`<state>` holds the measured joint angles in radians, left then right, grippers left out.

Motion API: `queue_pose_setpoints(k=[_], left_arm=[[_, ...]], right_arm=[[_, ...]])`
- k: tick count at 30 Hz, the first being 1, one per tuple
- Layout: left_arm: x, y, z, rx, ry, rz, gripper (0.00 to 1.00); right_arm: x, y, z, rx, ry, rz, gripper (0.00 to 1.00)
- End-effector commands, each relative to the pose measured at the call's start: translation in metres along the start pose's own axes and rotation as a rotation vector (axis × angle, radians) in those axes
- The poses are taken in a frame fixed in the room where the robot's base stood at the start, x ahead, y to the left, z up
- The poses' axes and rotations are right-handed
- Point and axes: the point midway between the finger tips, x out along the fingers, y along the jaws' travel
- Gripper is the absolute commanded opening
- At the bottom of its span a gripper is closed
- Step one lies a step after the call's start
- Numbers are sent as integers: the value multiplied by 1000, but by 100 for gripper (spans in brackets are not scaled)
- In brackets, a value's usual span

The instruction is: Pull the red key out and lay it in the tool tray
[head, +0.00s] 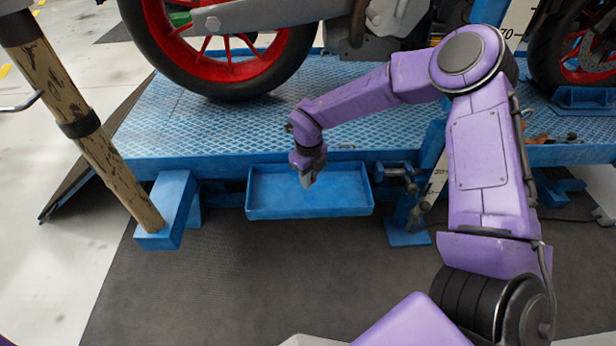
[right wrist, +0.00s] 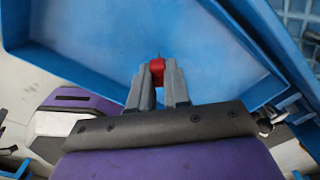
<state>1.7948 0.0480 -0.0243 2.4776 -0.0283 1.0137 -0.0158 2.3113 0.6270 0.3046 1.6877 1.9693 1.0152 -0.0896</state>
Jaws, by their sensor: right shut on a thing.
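The red key (right wrist: 157,71) shows in the right wrist view between the two grey fingertips of my right gripper (right wrist: 158,84). The gripper is shut on it, and a thin dark tip sticks out past the red part. In the head view my right gripper (head: 308,175) points down over the blue tool tray (head: 345,208). The tray's floor (right wrist: 130,45) fills much of the right wrist view and looks bare around the key. I cannot tell whether the key touches the floor. In the head view the key is too small to make out. My left gripper does not show.
The tray hangs at the front edge of a blue lift platform (head: 345,125). A motorcycle's red-rimmed rear wheel (head: 230,65) stands on the platform. A wooden post (head: 95,130) rises at the left. Blue brackets (head: 400,180) sit right of the tray. Dark matting (head: 270,275) lies below.

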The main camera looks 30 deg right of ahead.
Motion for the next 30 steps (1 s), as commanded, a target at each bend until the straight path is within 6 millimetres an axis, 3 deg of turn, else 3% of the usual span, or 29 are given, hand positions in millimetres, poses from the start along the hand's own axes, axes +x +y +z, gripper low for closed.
queue_pose_setpoints(k=[1, 3, 13, 24, 30], left_arm=[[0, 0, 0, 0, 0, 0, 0], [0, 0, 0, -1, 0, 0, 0], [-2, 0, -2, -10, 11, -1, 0], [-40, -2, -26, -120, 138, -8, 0], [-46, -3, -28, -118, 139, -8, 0]], right_arm=[[0, 0, 0, 0, 0, 0, 23], [0, 0, 0, 0, 0, 0, 46], [-5, 0, 0, 0, -1, 0, 46], [-86, 0, 1, 1, -3, 0, 46], [-106, 0, 1, 0, -1, 0, 46]])
